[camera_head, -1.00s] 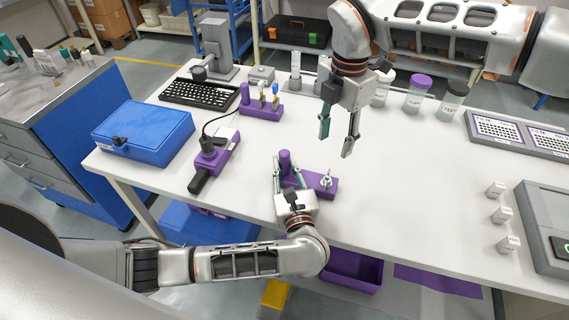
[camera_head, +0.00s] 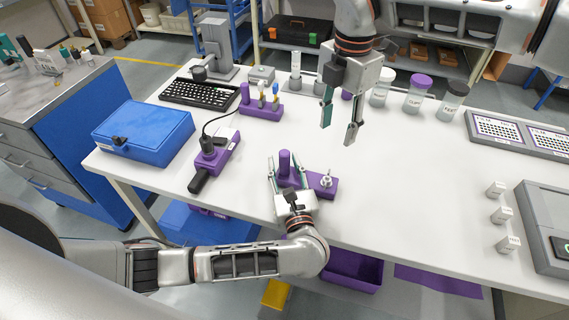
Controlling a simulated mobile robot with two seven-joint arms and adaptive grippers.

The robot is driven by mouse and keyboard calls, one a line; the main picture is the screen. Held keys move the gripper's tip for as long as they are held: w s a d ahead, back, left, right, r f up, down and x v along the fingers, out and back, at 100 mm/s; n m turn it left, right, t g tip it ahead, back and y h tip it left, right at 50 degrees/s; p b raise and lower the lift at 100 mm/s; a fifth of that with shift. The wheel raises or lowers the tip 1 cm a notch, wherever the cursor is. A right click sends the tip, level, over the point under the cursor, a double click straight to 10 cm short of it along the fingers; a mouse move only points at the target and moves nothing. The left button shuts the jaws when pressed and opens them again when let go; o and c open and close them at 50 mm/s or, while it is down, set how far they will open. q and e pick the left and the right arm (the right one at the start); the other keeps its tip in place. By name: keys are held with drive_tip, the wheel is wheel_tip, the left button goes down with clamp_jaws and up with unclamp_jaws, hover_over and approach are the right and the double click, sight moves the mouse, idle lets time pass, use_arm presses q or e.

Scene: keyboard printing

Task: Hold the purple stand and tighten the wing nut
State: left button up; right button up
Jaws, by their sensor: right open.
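The purple stand (camera_head: 316,193) lies on the white table near its front edge, with an upright purple post (camera_head: 285,160) at its left end. The wing nut (camera_head: 326,181) shows as a small light metal piece at the stand's right end. My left gripper (camera_head: 286,168) reaches in from the front edge. Its fingers are spread on both sides of the post, with a gap visible; part of the stand is hidden behind it. My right gripper (camera_head: 338,134) is open and empty, pointing down above the table behind the wing nut.
A purple holder with a black-handled tool (camera_head: 215,160) and a blue case (camera_head: 145,133) are to the left. A keyboard (camera_head: 200,94) and a purple rack (camera_head: 262,109) stand behind. Jars (camera_head: 416,97) are at the back right, small white blocks (camera_head: 503,215) at the right. The middle right of the table is clear.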

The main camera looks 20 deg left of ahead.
idle(0.3)
use_arm(q)
drive_tip(key=v, duration=1.2)
drive_tip(key=shift+d, duration=0.1)
